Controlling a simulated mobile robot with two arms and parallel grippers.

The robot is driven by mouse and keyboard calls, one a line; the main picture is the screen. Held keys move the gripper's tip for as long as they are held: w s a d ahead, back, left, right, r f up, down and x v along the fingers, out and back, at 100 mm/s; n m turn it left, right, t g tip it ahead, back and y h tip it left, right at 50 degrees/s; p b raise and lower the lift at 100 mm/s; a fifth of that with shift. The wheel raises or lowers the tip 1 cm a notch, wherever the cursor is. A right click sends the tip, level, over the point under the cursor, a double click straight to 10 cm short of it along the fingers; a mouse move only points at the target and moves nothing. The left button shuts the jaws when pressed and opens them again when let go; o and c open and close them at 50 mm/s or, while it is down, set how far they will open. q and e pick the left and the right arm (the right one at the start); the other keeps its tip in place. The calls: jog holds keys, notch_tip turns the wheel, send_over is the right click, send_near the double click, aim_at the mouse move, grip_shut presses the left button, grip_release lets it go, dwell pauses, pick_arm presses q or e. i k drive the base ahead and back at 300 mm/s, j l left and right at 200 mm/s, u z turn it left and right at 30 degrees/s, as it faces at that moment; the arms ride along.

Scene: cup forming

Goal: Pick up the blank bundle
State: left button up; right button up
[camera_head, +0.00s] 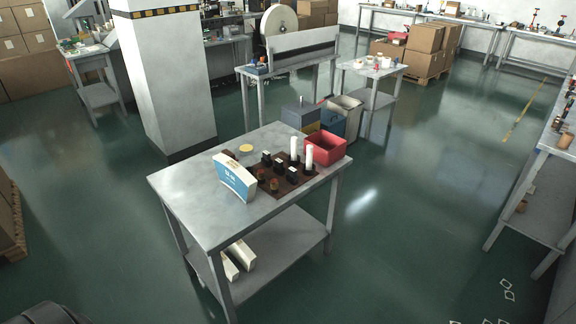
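A fan-shaped bundle of blanks (235,178), white with a blue printed face, stands upright on the grey metal table (187,190) near its front middle. More white pieces that look like blanks (240,256) lie on the table's lower shelf, partly hidden by the tabletop. Neither of my grippers shows in the head view, so nothing is seen touching the bundle.
Right of the bundle, a brown mat (293,184) holds several small dark items and two white cylinders (308,157). A red bin (325,148) sits at the table's right corner. The tabletop's left part is bare. Open green floor (400,240) surrounds the table.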

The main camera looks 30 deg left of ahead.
aim_at(230, 173)
jog(key=i+l, duration=0.15)
jog(key=i, duration=0.7)
jog(key=i+l+u, duration=0.1)
jog(key=i+u, duration=0.15)
jog(key=u, duration=0.15)
jog(key=i+l+u, duration=0.15)
jog(key=i+u, duration=0.25)
jog(key=i+l+u, duration=0.1)
jog(key=u, duration=0.3)
jog(key=i+l+u, duration=0.15)
jog(key=l+u, duration=0.25)
